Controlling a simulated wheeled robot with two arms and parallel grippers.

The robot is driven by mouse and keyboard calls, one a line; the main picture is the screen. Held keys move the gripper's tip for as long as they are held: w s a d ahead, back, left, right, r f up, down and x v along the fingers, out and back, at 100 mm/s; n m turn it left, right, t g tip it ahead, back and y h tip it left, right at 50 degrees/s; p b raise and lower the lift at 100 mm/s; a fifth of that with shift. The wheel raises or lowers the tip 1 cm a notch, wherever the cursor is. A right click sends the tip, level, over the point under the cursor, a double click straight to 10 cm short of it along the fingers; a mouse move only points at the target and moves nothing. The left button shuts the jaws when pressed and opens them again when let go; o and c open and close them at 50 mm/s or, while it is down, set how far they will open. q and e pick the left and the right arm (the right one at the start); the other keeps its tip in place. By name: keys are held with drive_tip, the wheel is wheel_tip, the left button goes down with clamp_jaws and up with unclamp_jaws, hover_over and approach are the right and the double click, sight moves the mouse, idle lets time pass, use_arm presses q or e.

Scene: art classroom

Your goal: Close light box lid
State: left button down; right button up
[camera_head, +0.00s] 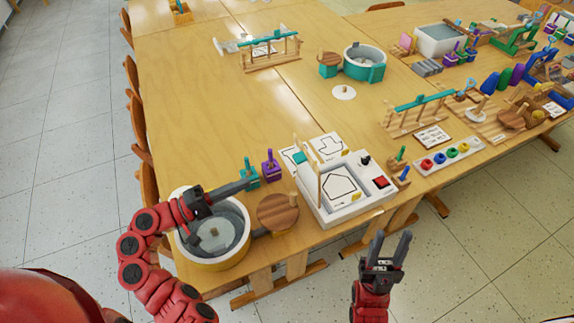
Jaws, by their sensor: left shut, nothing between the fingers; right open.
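The white light box (372,203) sits at the near edge of the table, with a sheet showing a black outline on its top and a red switch on its right side. Its wooden-framed lid (319,185) stands raised, seen nearly edge-on, at the box's left side. My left gripper (247,184) is shut and empty. It points right, left of the lid and apart from it in the picture, above the round tub and near the teal and purple holders. My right gripper (391,242) is open and empty, pointing up in front of the table edge, below the box in the picture.
A round tub (184,237) and a round wooden disc (277,211) lie left of the box. Teal (250,178) and purple (270,169) tool holders stand behind. A paint tray (430,168) lies to the right. The table's middle left is clear.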

use_arm(q)
drive_tip(key=p, duration=0.3)
approach(295, 161)
drive_tip(key=x, duration=0.5)
drive_tip(key=shift+w+d+f, duration=0.15)
drive_tip(key=shift+w+d, duration=0.45)
drive_tip(key=shift+d, duration=0.15)
drive_tip(key=shift+w, duration=0.1)
